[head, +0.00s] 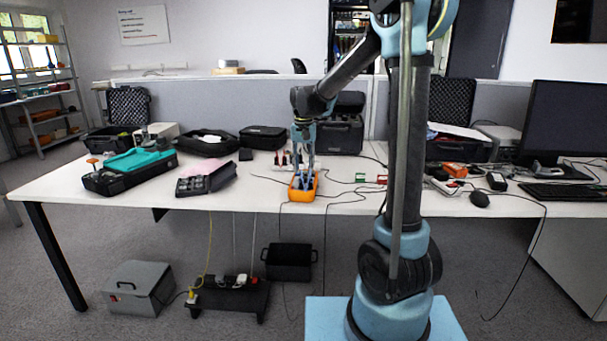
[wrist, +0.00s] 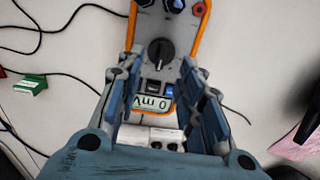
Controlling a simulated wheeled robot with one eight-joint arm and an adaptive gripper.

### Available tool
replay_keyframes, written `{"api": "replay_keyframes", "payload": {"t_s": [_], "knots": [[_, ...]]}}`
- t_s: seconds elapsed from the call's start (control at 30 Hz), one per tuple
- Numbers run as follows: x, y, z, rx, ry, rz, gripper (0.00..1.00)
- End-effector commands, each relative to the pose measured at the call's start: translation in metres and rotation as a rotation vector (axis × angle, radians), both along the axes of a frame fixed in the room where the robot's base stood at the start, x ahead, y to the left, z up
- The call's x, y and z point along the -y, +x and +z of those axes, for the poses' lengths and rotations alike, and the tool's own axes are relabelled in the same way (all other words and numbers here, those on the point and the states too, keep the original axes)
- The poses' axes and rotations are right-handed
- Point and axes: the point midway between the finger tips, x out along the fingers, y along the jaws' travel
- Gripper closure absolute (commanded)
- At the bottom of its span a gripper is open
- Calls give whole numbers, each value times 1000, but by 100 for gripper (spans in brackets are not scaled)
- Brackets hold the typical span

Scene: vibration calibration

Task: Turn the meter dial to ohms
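The meter (head: 303,188) is an orange-edged handheld unit on the white desk, under my gripper (head: 303,176). In the wrist view the meter (wrist: 197,47) has a grey face, a black round dial (wrist: 160,50), a small display reading "0 mV" upside down, and dark and red sockets. My gripper (wrist: 163,98) is open, its blue fingers spread on either side of the display and pointing toward the dial. Nothing shows between the fingertips but the meter's face. I cannot tell whether the fingers touch the meter. The dial's markings are too small to read.
A green block (wrist: 30,85) and black cables lie near the meter. A monitor (head: 566,120) and mouse (head: 480,199) are at right.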

Motion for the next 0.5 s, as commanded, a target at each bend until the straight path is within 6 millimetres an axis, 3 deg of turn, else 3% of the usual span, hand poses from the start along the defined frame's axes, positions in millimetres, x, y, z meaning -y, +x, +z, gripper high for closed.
{"api": "replay_keyframes", "payload": {"t_s": [0.3,0.5], "knots": [[0,0,56,-1,0,0,66],[0,1,76,-1,0,0,66]]}}
